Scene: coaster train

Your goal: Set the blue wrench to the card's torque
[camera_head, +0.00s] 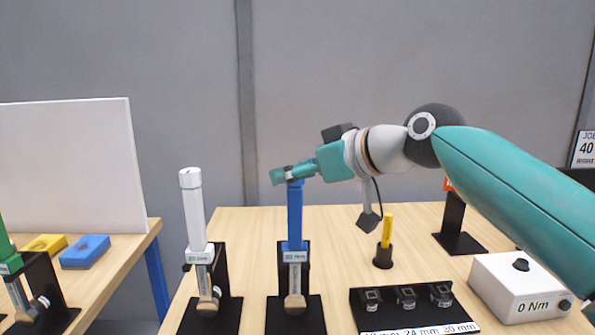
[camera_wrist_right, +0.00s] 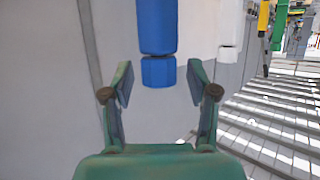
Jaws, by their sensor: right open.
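The blue wrench (camera_head: 295,215) stands upright in a black stand, with a small label whose Nm figure is too small to read surely. My right gripper (camera_head: 290,176) is at the top of its handle. In the right wrist view the open fingers (camera_wrist_right: 159,84) are on either side of the wrench's blue end knob (camera_wrist_right: 158,72), with a gap on both sides. The card (camera_head: 585,149) at the right edge is cut off; "JOB" and "40" show. My left gripper is not in view.
A white wrench (camera_head: 194,215) stands close left of the blue one. A socket tray (camera_head: 420,318), a yellow tool (camera_head: 387,230) in a holder and a white box (camera_head: 513,288) reading "0 Nm" are to the right. A green wrench (camera_head: 8,258) is on the left table.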

